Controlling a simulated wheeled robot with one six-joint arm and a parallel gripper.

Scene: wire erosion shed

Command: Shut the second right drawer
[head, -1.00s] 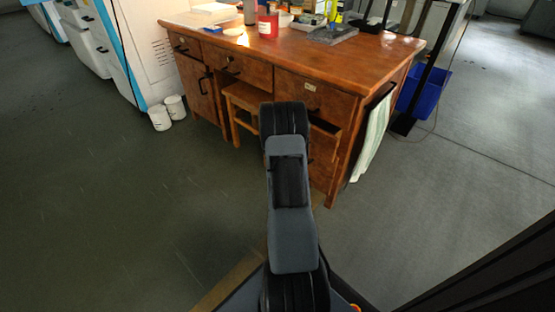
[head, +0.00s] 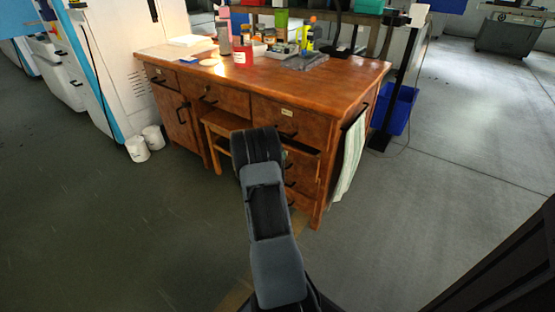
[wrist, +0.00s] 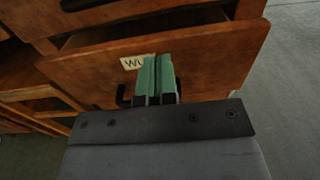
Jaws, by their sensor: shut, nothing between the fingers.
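The wooden desk (head: 225,98) stands ahead in the head view, with a column of drawers on its right side. The second right drawer (head: 305,149) sticks out a little below the top right drawer (head: 287,117); my arm covers part of it. In the wrist view the open drawer's front (wrist: 215,58) fills the upper middle, with a white label and a dark handle (wrist: 122,95). My gripper (wrist: 157,62) is shut and empty, its green fingertips in front of the drawer face by the label. Whether they touch it I cannot tell.
A wooden stool (head: 222,122) stands in the knee space left of the drawers. A striped towel (head: 349,157) hangs on the desk's right side. A blue bin (head: 397,108) stands behind it. Two white buckets (head: 144,143) are on the floor at left.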

